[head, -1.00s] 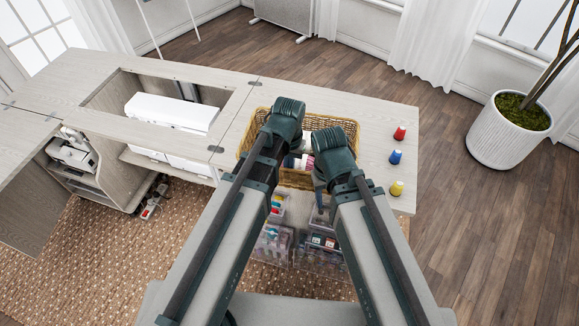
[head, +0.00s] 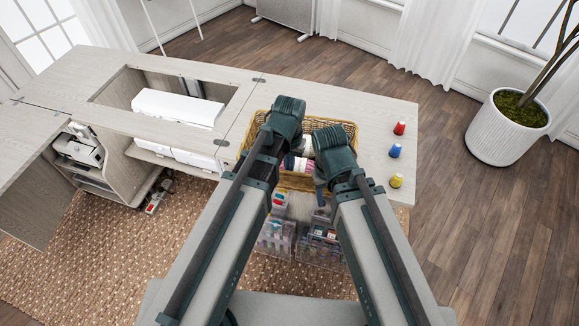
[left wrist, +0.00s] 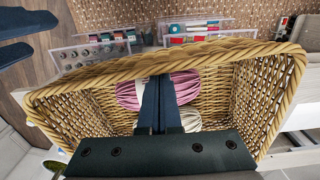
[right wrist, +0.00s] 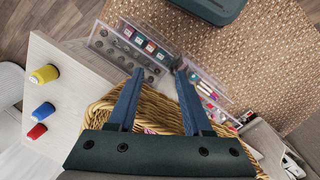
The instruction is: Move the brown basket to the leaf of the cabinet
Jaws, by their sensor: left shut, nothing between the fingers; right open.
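The brown basket (head: 346,128) is a wicker box on the right-hand top panel of the cabinet (head: 382,113), partly hidden by my arms. Pink and cream skeins (left wrist: 180,90) lie inside the basket. My left gripper (left wrist: 160,88) is shut and empty, its fingers reaching into the basket over the skeins. My right gripper (right wrist: 157,74) is open over the basket's near side, and its fingers spread on both sides of part of the rim. I cannot tell whether they touch it. The left flap (head: 32,135) of the cabinet is empty.
Red (head: 399,128), blue (head: 395,150) and yellow (head: 396,181) spools stand right of the basket. Clear organizer boxes (head: 275,238) are below the near edge. A white sewing machine (head: 175,107) sits in the cabinet opening at left. A potted plant (head: 508,128) stands at right.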

